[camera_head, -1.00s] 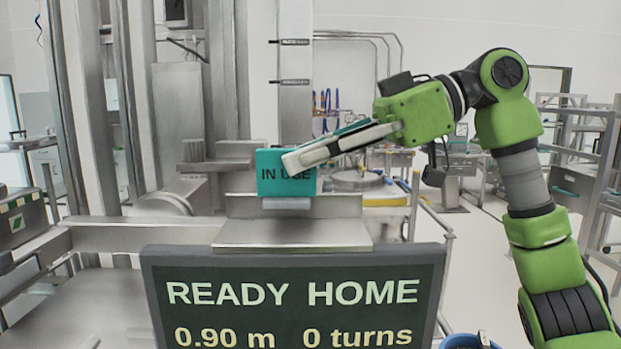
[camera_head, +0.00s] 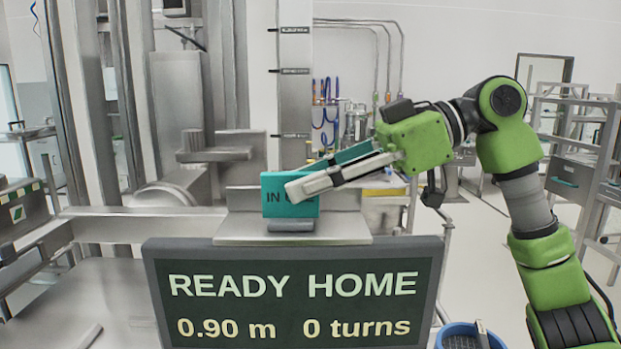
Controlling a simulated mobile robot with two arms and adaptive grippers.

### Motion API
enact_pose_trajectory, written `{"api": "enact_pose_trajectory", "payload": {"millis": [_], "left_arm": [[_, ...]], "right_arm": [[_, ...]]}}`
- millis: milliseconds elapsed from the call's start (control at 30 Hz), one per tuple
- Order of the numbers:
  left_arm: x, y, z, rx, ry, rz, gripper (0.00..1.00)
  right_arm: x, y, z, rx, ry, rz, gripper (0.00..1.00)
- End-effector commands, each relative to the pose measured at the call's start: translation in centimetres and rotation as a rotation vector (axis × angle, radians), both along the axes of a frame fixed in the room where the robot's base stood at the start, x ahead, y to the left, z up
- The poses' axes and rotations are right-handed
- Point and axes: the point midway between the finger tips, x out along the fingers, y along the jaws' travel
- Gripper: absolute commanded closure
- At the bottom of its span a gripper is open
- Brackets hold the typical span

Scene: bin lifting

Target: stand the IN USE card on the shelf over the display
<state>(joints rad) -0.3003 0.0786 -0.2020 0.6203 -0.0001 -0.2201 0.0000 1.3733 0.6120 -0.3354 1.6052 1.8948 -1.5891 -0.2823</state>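The teal IN USE card (camera_head: 275,198), upright with a grey foot (camera_head: 291,225), is at the metal shelf (camera_head: 235,233) over the display (camera_head: 297,300). The foot appears low over the shelf's flat top; I cannot tell whether it touches. My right gripper (camera_head: 303,186) reaches in from the right, one pale finger across the card's front and the other finger running behind it. It is shut on the card and hides part of the lettering. The display reads READY HOME, 0.90 m, 0 turns. My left gripper is not in view.
A raised metal back edge (camera_head: 243,199) stands behind the card on the shelf. Steel columns and a machine stand behind and to the left. A blue bin (camera_head: 458,335) is at the lower right. The shelf top left and right of the card is clear.

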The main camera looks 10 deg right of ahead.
Motion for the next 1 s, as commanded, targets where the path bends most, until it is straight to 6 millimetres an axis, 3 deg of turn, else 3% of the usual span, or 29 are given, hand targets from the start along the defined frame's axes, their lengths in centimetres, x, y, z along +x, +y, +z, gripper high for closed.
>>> {"api": "enact_pose_trajectory", "payload": {"millis": [267, 700, 1000], "left_arm": [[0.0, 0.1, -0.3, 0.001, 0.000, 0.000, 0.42], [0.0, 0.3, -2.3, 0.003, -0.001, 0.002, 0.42], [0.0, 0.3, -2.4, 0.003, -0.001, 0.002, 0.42]], "right_arm": [[-0.1, -0.7, 0.5, 0.001, -0.002, -0.001, 0.73], [-1.7, -8.7, 3.9, 0.003, -0.001, -0.002, 0.73], [-2.1, -10.9, 4.8, 0.000, 0.000, -0.001, 0.73]]}}
